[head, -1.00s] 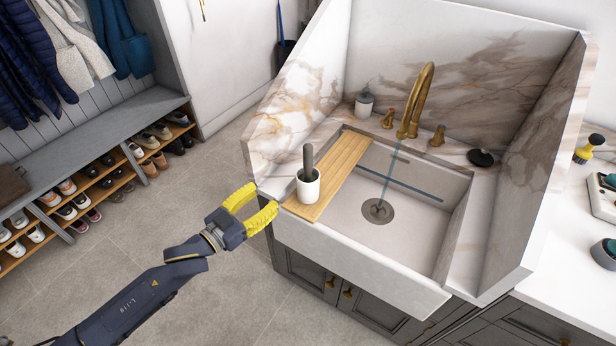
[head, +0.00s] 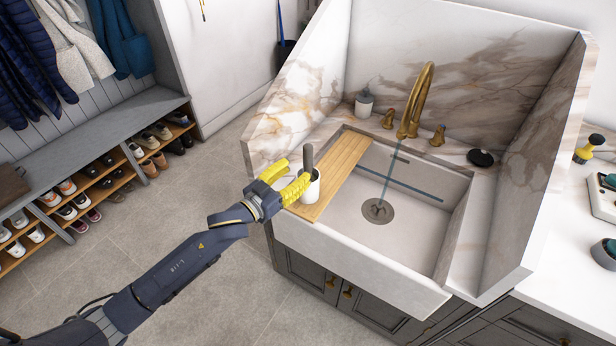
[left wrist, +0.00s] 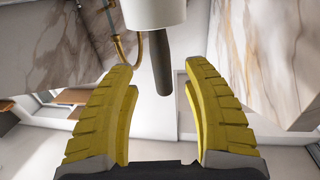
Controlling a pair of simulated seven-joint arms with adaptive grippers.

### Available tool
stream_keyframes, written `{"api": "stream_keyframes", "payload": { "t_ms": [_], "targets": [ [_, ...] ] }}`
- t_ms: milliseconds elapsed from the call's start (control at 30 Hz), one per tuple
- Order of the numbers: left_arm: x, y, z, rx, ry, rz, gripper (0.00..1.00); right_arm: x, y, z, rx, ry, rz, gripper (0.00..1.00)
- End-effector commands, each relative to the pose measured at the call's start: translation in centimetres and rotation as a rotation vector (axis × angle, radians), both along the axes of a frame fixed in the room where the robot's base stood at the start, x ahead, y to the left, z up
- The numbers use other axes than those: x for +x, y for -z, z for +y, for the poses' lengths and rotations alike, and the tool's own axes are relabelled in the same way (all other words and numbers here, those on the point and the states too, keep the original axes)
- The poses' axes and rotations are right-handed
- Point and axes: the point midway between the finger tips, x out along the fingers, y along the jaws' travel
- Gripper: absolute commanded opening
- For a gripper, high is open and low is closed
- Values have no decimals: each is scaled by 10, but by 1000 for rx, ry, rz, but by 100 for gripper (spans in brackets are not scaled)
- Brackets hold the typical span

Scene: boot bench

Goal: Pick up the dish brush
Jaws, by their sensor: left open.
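The dish brush shows as an upright dark grey handle (head: 309,157) standing in a white cup (head: 313,190). The cup rests on the wooden board at the sink's left side and hides the brush's lower end. My left gripper (head: 297,171), with yellow fingers, is open just left of the cup and handle. In the left wrist view, where the scene appears upside down, the handle (left wrist: 161,68) shows between the two spread fingers and the cup (left wrist: 153,10) at the top edge. Neither finger visibly touches the handle. My right gripper is not in view.
The board (head: 345,165) lies across the left of the white sink (head: 420,215), under a brass faucet (head: 415,100). A soap jar (head: 364,105) stands behind. Marble side walls rise around the sink. Shoe shelves (head: 95,190) stand far left, with open floor between.

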Motion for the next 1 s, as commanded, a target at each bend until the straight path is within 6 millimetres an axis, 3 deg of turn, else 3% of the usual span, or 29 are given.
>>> {"api": "stream_keyframes", "payload": {
  "t_ms": [267,633,1000],
  "targets": [
    [10,1,-7,0,0,0,50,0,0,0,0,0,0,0],
    [44,4,-30,1,0,-1,50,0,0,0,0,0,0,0],
    [48,4,-34,1,1,0,50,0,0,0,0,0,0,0]
  ]
}}
